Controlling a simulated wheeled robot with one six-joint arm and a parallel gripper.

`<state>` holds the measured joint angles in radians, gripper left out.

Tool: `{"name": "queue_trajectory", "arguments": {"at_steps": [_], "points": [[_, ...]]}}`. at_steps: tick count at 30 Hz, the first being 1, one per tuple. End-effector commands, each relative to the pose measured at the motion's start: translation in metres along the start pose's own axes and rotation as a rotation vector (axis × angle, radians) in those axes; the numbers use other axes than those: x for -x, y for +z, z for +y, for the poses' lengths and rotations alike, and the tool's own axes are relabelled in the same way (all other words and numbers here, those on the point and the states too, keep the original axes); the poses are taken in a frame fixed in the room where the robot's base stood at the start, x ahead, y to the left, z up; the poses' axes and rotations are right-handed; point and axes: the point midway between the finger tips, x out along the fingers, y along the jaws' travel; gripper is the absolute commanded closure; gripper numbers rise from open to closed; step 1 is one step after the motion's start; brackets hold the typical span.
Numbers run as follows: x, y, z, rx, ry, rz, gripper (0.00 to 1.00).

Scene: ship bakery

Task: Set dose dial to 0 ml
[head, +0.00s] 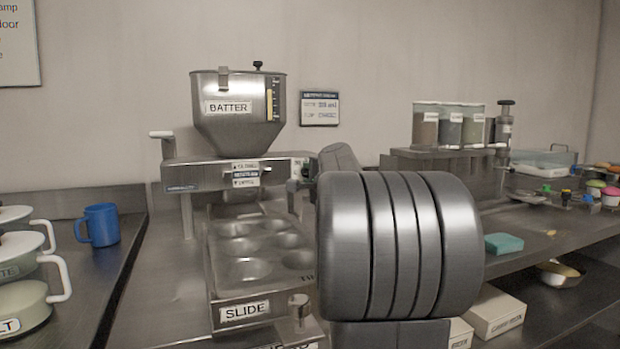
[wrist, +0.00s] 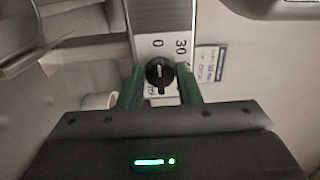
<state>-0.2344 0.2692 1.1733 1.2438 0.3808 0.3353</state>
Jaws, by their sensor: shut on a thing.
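The dose dial (wrist: 159,73) is a small round black knob with a pale mark, on a light metal panel of the batter dispenser. Printed figures "0" and "30" show above it in the wrist view. My gripper (wrist: 159,80) has its green fingers on either side of the dial and is shut on it. The dial's exact pointer setting is too small to read surely. In the head view the batter dispenser (head: 240,115) stands at centre; my arm covers part of its right end, and the dial is not clear there.
A muffin tray (head: 240,270) labelled SLIDE lies below the hopper. A blue mug (head: 101,225) and white-handled pots stand at left. Clear canisters (head: 450,125) and a teal sponge (head: 503,243) are at right. A small sign (head: 319,108) hangs on the wall behind.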

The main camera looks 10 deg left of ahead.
Motion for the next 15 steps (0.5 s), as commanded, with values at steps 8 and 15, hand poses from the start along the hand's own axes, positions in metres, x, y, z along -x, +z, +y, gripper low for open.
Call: {"name": "queue_trajectory", "arguments": {"at_steps": [8, 15], "points": [[-0.0001, 0.0002, 0.0006, 0.001, 0.001, -0.001, 0.92], [-0.0001, 0.0001, 0.0004, 0.001, 0.001, -0.001, 0.48]]}}
